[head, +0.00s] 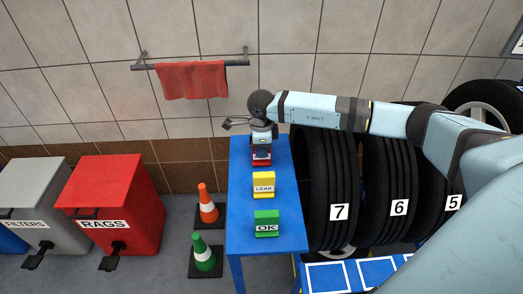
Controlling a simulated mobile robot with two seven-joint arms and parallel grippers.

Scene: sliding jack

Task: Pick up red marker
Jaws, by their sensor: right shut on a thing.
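The red marker (261,161) is at the far end of the blue table (239,215), mostly hidden under my right gripper (261,150). My right arm comes in from the right, and its gripper points down, shut on the red marker. I cannot tell whether the marker touches the table. A yellow marker reading LEAK (264,185) and a green marker reading OK (266,223) stand nearer on the same table. My left gripper is not in view.
Large tyres numbered 7 (331,190), 6 (390,190) and 5 (440,205) stand right of the table. An orange cone (208,206) and a green cone (204,254) stand to its left, near a red RAGS bin (112,195). A red towel (192,80) hangs on the wall.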

